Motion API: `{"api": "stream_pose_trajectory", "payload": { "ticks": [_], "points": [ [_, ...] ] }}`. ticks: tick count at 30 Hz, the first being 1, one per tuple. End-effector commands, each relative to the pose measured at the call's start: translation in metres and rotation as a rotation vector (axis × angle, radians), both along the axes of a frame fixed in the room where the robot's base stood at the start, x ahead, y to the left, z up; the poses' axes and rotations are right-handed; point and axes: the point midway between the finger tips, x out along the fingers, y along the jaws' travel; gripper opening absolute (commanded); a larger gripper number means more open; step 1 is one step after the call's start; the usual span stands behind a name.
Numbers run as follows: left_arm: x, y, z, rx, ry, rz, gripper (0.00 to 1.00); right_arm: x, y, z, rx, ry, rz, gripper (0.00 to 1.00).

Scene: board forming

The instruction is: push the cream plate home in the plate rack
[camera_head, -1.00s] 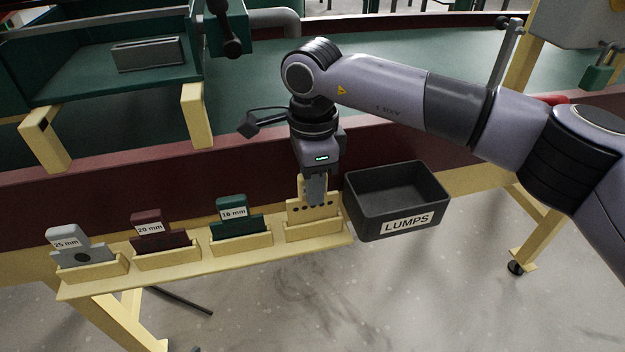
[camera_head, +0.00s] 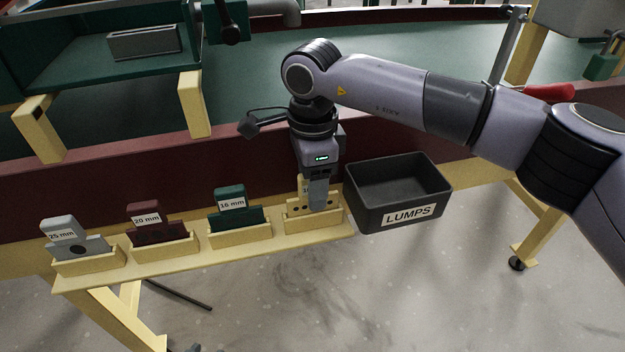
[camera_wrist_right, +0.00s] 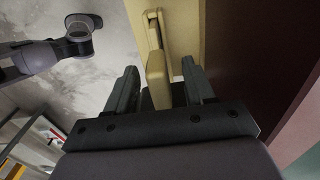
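The cream plate (camera_head: 301,197) stands upright in the rightmost slot of the cream plate rack (camera_head: 204,256). It has dark holes, and part of its label is hidden behind my gripper. My right gripper (camera_head: 318,207) points down over this plate. In the right wrist view the plate's narrow upper part (camera_wrist_right: 158,82) lies between the two fingers (camera_wrist_right: 160,88), with a gap on both sides, so the gripper is open around it. Its end is close to the palm; I cannot tell whether they touch. My left gripper is in neither view.
Green 16 mm (camera_head: 236,215), maroon 20 mm (camera_head: 158,230) and grey 25 mm (camera_head: 82,247) plates stand in the slots to the left. A black LUMPS bin (camera_head: 398,196) is close right of the rack. A maroon-edged bench runs behind; open floor lies in front.

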Motion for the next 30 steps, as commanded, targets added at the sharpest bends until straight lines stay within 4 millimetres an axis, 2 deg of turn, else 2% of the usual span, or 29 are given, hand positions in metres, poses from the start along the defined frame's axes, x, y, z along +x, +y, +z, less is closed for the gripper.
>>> {"api": "stream_pose_trajectory", "payload": {
  "ticks": [9,11,12,21,25,30],
  "points": [
    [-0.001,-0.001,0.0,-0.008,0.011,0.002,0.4,0.0,0.0,0.0,0.0,0.001,0.0,0.53],
    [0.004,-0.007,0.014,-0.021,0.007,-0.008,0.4,0.0,0.0,0.0,0.0,0.001,0.0,0.53],
    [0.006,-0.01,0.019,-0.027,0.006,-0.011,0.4,0.0,0.0,0.004,0.001,-0.002,0.0,0.53],
    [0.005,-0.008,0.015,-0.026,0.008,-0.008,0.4,0.0,0.0,0.059,0.002,-0.003,0.0,0.53],
    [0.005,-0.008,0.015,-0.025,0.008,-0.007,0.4,0.0,0.0,0.069,0.0,-0.001,-0.001,0.53],
    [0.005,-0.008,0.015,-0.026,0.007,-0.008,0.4,0.0,0.0,0.072,0.0,0.0,0.0,0.53]
  ]
}}
